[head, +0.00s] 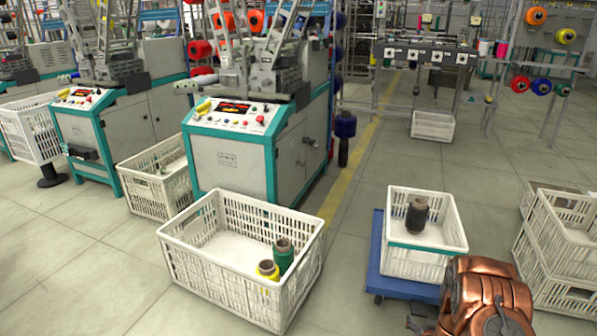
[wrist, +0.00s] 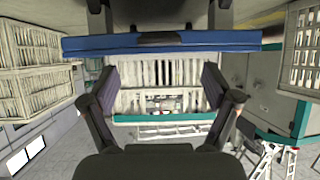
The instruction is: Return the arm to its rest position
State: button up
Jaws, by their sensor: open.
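My gripper (wrist: 160,86) shows in the wrist view with its two dark fingers spread wide apart and nothing between them. The white crate with a teal band (wrist: 160,73) lies beyond the fingers there, with the blue trolley edge (wrist: 225,42) across the view. In the head view, a copper-coloured part of my arm (head: 487,300) is at the bottom right, just in front of the trolley (head: 405,287). The gripper itself is mostly out of that view. The crate (head: 427,267) on the trolley holds one dark bobbin (head: 417,215).
A large white crate (head: 215,285) with a yellow bobbin (head: 268,270) and a green bobbin (head: 284,256) stands left of the trolley. Stacked crates (head: 560,255) stand close to my arm on the right. Winding machines (head: 230,165) fill the left. Floor is clear behind the trolley.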

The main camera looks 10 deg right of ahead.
jog(key=a+r+n+g+y+p, duration=0.15)
jog(key=a+r+p, duration=0.45)
jog(key=r, duration=1)
jog(key=a+r+g+p, duration=0.25)
jog(key=r+p, duration=0.75)
jog(key=r, duration=0.6)
jog(key=s+a+r+g+y+p, duration=0.1)
jog(key=s+a+r+p, duration=0.25)
jog(key=r, duration=0.45)
jog(key=s+a+r+g+p, duration=0.2)
jog(key=a+r+p, duration=0.15)
jog(key=r, duration=0.35)
jog(key=s+a+r+g+y+p, duration=0.1)
jog(key=s+a+r+p, duration=0.2)
jog(key=a+r, duration=0.35)
jog(key=s+a+r+n+g+p, duration=0.1)
jog(key=s+a+r+p, duration=0.3)
jog(key=s+r, duration=0.4)
jog(key=s+a+r+n+g+y+p, duration=0.1)
jog(key=s+a+r+g+p, duration=0.1)
jog(key=s+a+r+p, duration=0.3)
jog(key=s+a+r+n+g+y+p, duration=0.1)
jog(key=s+a+r+p, duration=0.3)
jog(key=s+r, duration=0.8)
jog(key=shift+s+a+r+n+g+p, duration=0.2)
jog(key=shift+s+r+n+g+p, duration=0.15)
jog(key=shift+r+p, duration=0.4)
jog(key=shift+r, duration=0.1)
